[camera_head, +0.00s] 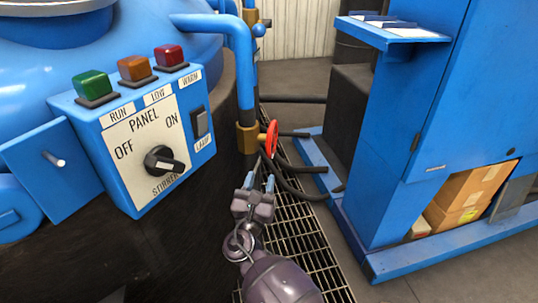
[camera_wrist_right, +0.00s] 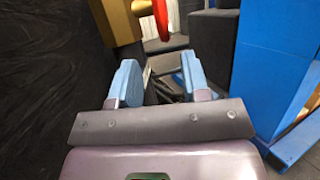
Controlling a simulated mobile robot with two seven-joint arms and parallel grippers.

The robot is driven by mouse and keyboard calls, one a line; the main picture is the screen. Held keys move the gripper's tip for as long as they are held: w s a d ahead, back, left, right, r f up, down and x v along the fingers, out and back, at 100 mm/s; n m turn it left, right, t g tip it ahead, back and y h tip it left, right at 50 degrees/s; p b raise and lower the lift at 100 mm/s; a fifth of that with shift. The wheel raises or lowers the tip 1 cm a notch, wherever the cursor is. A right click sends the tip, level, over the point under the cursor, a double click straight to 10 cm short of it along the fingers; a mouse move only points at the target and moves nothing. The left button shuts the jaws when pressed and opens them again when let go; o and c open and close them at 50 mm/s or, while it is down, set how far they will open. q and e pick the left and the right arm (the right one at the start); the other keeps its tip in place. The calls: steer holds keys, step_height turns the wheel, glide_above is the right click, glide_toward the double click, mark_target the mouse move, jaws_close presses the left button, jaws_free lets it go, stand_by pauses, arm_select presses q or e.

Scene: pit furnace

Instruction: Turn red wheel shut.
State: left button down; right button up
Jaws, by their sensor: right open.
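The red wheel (camera_head: 271,139) sits on a brass valve (camera_head: 247,138) at the lower end of a blue pipe in the head view. The wheel (camera_wrist_right: 161,16) also shows at the top of the right wrist view, cut off by the edge, beside the brass body (camera_wrist_right: 121,20). My right gripper (camera_head: 260,183) is below and a little in front of the wheel, apart from it. Its two blue fingers (camera_wrist_right: 158,80) are spread with nothing between them. My left gripper is not in view.
A blue control panel (camera_head: 148,130) with a black knob and coloured buttons is at the left. A blue cabinet (camera_head: 415,130) with cardboard boxes (camera_head: 467,196) stands at the right. Black hoses (camera_head: 300,182) run behind my gripper, above a floor grating (camera_head: 305,255).

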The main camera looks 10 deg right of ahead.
mark_target(268, 157)
steer(key=shift+t, duration=0.4)
steer(key=x, duration=0.3)
steer(key=b+x, duration=0.1)
steer(key=x, duration=0.2)
steer(key=b+x, duration=0.1)
steer(key=x, duration=0.2)
steer(key=shift+s+d+r, duration=0.1)
steer(key=shift+d+r, duration=0.1)
steer(key=shift+d, duration=0.1)
steer(key=shift+w+d+r, duration=0.2)
steer(key=shift+w+r, duration=0.15)
steer(key=shift+w, duration=0.15)
steer(key=shift+c, duration=0.3)
jaws_close()
